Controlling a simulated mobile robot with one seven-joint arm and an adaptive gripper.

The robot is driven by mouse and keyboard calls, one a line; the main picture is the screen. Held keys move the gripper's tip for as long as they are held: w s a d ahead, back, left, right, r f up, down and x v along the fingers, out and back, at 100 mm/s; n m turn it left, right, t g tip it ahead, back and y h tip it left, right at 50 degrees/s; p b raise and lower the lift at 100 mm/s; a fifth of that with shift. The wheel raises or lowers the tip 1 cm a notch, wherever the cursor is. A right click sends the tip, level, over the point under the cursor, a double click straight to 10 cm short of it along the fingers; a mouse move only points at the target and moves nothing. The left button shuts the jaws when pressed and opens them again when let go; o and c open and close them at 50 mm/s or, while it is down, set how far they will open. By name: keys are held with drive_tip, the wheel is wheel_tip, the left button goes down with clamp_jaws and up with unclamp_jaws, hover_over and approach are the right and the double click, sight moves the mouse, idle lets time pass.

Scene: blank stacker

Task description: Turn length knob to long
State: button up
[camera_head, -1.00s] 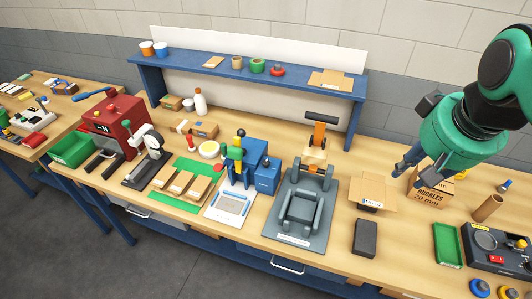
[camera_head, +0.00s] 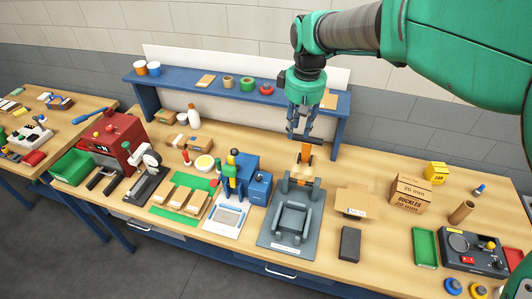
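No label reading length, short or long is legible, so I cannot tell which control is the length knob. A dark control box (camera_head: 476,251) at the right end of the bench carries a round grey dial (camera_head: 458,243), a red button and a yellow button. My gripper (camera_head: 300,134) points down just above or behind that handle, in front of the blue shelf. Its fingers look apart, with nothing visible between them. I cannot tell whether it touches the handle.
A blue press (camera_head: 238,176) and a red machine (camera_head: 115,138) stand to the left. An open carton (camera_head: 354,202), a dark block (camera_head: 349,243), a buckles box (camera_head: 409,190) and a green tray (camera_head: 425,248) lie to the right. The blue shelf (camera_head: 235,87) runs behind.

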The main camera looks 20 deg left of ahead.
drive_tip(key=w+a+f+n+g+p, duration=0.1)
drive_tip(key=a+f+n+p, duration=0.15)
drive_tip(key=a, duration=0.45)
drive_tip(key=w+a+f+n+p, duration=0.1)
drive_tip(key=a+f+p, duration=0.1)
drive_tip(key=a+f, duration=0.35)
hover_over(258, 177)
wheel_tip(258, 177, down, 7)
drive_tip(key=shift+h, duration=0.3)
drive_tip(key=shift+f, duration=0.15)
wheel_tip(258, 177, down, 14)
drive_tip(key=shift+r, duration=0.25)
drive_tip(key=shift+m, duration=0.25)
clamp_jaws()
